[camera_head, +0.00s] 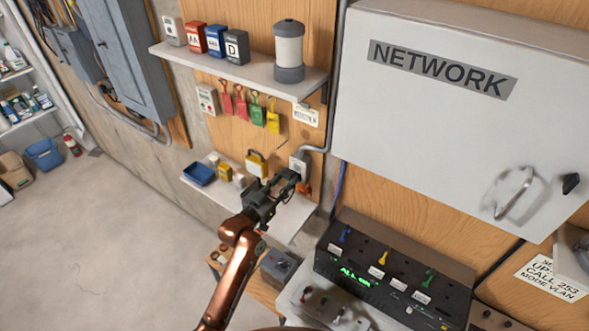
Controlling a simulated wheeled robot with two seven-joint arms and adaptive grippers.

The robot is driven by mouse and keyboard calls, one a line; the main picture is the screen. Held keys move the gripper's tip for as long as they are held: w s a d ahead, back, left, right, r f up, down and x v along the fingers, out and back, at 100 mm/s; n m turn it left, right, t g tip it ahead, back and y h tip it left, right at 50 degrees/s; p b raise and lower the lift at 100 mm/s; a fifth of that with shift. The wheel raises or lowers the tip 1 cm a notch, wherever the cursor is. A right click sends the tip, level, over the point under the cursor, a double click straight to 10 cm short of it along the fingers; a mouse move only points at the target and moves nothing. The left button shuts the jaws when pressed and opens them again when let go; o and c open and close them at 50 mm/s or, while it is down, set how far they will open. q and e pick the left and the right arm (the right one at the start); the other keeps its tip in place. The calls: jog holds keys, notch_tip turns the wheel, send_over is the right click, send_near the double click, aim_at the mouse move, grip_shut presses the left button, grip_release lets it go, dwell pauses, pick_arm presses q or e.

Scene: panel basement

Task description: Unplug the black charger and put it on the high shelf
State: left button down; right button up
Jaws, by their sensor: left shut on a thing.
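My left gripper (287,181) reaches up from the bottom on a copper arm and is shut at the grey wall outlet (299,163). What it holds is small and dark, apparently the black charger. The fingers hide most of it, and I cannot tell whether it is still in the outlet. The high shelf (210,64) is the pale upper board on the wall, above and left of the gripper. My right gripper is not in view.
The high shelf carries several small boxes (214,41) and a lantern (289,52), with a narrow gap between. Colored tags (257,112) hang below. A lower shelf (285,220) holds a blue tray (199,174) and padlocks. The NETWORK cabinet (450,125) juts out right.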

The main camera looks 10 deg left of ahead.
pick_arm(q)
jog(key=shift+p+v, duration=0.45)
jog(key=shift+v, duration=0.75)
